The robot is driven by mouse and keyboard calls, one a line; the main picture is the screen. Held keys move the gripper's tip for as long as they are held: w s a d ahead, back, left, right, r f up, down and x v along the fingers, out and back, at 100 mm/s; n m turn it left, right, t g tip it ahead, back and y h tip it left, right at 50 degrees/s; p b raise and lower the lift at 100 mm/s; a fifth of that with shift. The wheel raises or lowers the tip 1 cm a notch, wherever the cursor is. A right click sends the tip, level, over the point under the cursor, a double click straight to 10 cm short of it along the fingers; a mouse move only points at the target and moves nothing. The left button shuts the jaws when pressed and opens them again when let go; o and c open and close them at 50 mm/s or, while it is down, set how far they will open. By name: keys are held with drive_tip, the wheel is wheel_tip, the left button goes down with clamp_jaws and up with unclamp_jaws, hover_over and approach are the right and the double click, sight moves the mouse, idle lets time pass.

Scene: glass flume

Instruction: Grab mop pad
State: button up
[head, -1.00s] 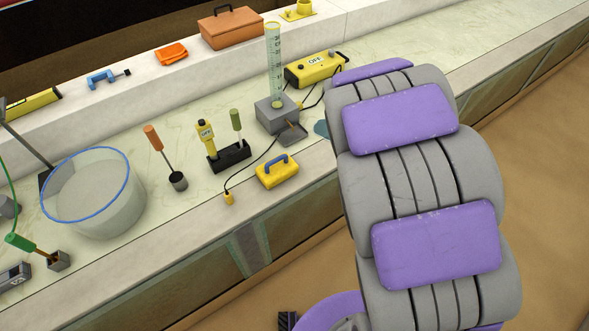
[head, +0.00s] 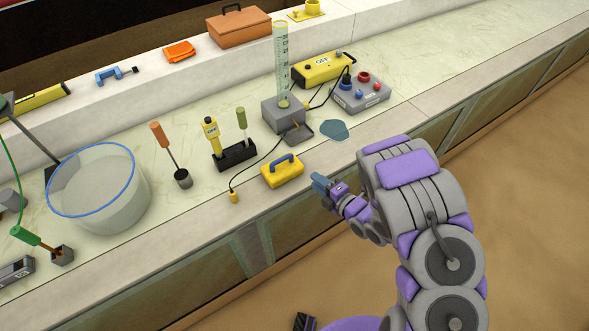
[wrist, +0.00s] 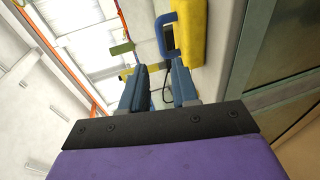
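No object is plainly marked as the mop pad. A yellow block with a blue handle (head: 282,170) sits near the ledge's front edge. In the wrist view its yellow side and blue handle (wrist: 190,32) show at the top, beyond the fingertips. A flat blue-grey pad (head: 336,131) lies on the counter to its upper right. I cannot tell which of these is the mop pad. My gripper (head: 319,182) is just right of the yellow block, apart from it. In the wrist view its blue fingers (wrist: 160,72) are spread with nothing between them.
A grey control box (head: 362,94) and a cylinder on a grey base (head: 281,112) stand behind. A black tool holder (head: 234,155), a round clear tank (head: 98,190) and a cable lie to the left. The counter's front edge runs beneath my arm.

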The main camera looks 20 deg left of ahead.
sight(283, 160)
drive_tip(key=b+x, duration=0.1)
drive_tip(key=x, duration=0.5)
drive_tip(key=b+x, duration=0.1)
drive_tip(key=x, duration=0.5)
drive_tip(key=shift+s+a, duration=0.2)
drive_tip(key=shift+a, duration=0.05)
drive_tip(key=x, duration=0.2)
drive_tip(key=b+x, duration=0.1)
drive_tip(key=x, duration=0.1)
drive_tip(key=shift+s+a+f, duration=0.2)
drive_tip(key=shift+s, duration=0.05)
drive_tip(key=shift+w+a+f+b, duration=0.1)
drive_tip(key=shift+w+a+b, duration=0.25)
drive_tip(key=shift+a, duration=0.1)
clamp_jaws()
